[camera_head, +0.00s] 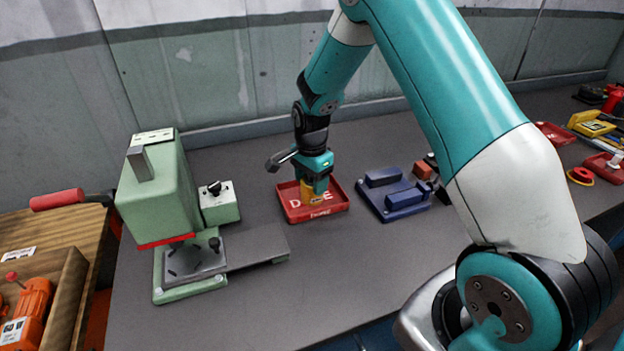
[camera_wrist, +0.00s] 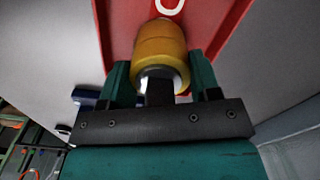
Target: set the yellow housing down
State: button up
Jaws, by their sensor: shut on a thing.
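The yellow housing (camera_head: 308,192) is a small yellow cylinder in the red tray marked with white letters (camera_head: 330,209). My gripper (camera_head: 315,181) points down over the tray and is shut on the housing. In the wrist view the housing (camera_wrist: 162,50) sits between the two teal fingers (camera_wrist: 160,85), with the red tray (camera_wrist: 118,22) behind it. The housing is within the tray's outline; whether its lower end touches the tray floor I cannot tell. My gripper hides part of the housing in the head view.
A green press (camera_head: 158,190) with a flat plate stands to the left. A blue fixture (camera_head: 398,196) lies just right of the tray. Another red tray (camera_head: 556,134) and a yellow tool (camera_head: 592,124) lie at far right. The bench front is clear.

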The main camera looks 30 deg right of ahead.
jog(key=shift+f, duration=0.1)
jog(key=o, duration=1.1)
notch_tip(320, 180, up, 12)
jog(key=shift+a+b, duration=0.1)
jog(key=shift+b, duration=0.85)
jog(key=s+a+r+n+y, duration=0.2)
jog(key=s+a+r+n, duration=0.5)
jog(key=s+a+n, duration=0.55)
jog(key=s+n, duration=0.2)
jog(key=s, duration=0.2)
jog(key=s+a+r+n+y, duration=0.1)
jog(key=s+a+n, duration=0.2)
jog(key=s, duration=0.3)
jog(key=s+a+r+n+y, duration=0.1)
jog(key=s+a+n, duration=0.1)
jog(key=s+n, duration=0.3)
jog(key=shift+s+a+n, duration=0.25)
jog(key=shift+s+a, duration=0.05)
jog(key=shift+s, duration=0.4)
